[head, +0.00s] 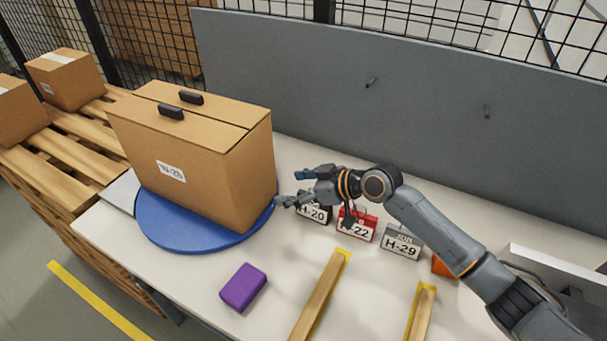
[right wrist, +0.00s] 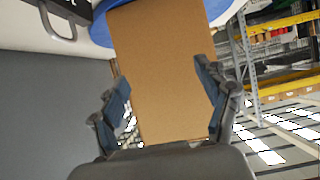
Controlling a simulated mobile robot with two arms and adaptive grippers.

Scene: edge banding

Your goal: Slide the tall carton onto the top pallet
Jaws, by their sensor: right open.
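The tall carton (head: 190,155) is brown, with two black handles on top and a white label on its front. It stands upright on a round blue turntable (head: 165,228) at the left of the table. The top pallet (head: 75,140) is wooden slats beyond the table's left edge. My right gripper (head: 288,188) is open and empty just right of the carton's right face. In the right wrist view the carton (right wrist: 162,70) fills the space between and beyond the open fingers (right wrist: 165,95). I cannot tell whether they touch it. My left gripper is not in view.
Two smaller cartons (head: 68,78) sit on the pallet's far and left parts. A grey plate (head: 122,192) lies between turntable and pallet. A purple block (head: 243,287) and wooden strips (head: 320,297) lie in front.

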